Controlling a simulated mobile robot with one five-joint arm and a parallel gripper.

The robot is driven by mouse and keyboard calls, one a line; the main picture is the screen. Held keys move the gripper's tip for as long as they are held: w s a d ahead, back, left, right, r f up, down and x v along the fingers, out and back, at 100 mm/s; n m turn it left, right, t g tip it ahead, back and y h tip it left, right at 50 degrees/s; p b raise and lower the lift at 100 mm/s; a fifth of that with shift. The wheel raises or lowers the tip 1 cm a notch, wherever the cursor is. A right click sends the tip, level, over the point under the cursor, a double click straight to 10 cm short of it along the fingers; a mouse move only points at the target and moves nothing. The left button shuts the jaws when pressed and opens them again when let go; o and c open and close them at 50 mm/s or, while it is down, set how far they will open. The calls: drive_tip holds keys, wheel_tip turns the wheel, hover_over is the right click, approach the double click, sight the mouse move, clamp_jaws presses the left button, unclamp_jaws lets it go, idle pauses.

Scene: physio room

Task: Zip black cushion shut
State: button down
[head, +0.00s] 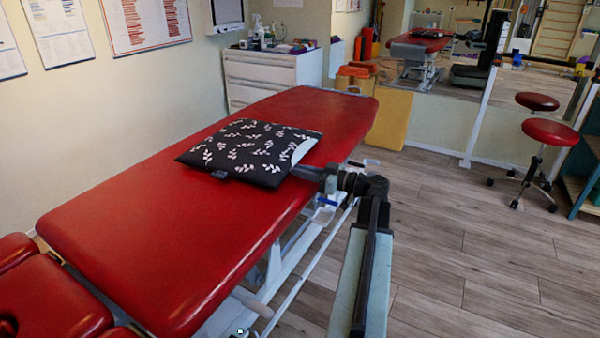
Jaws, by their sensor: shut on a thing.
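The black cushion (245,150) with a white leaf pattern lies flat on the red treatment table (130,230). Its right end is partly open, and a white inside (304,150) shows there. A small grey tab (220,174) sticks out at its near edge. My gripper (298,171) reaches in from the right, low over the table, at the cushion's near right corner. It is shut on the cushion's edge there. The zip pull is too small to make out, and the fingertips are partly lost against the dark cloth.
The table top around the cushion is clear. A white drawer cabinet (262,78) with bottles stands behind. A yellow block (396,120) stands past the table's far end. Red stools (549,133) stand at right. The wooden floor (440,240) between is free.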

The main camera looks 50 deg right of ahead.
sight(325, 150)
drive_tip(key=shift+a, duration=0.4)
drive_tip(key=shift+d, duration=0.35)
drive_tip(key=w+d, duration=0.2)
drive_tip(key=d, duration=0.5)
drive_tip(key=w+d, duration=0.2)
drive_tip(key=d, duration=0.5)
drive_tip(key=w+d, duration=0.3)
drive_tip(key=d, duration=0.4)
drive_tip(key=shift+w, duration=0.1)
drive_tip(key=c, duration=1.4)
unclamp_jaws()
drive_tip(key=shift+c, duration=0.2)
drive_tip(key=v, duration=0.8)
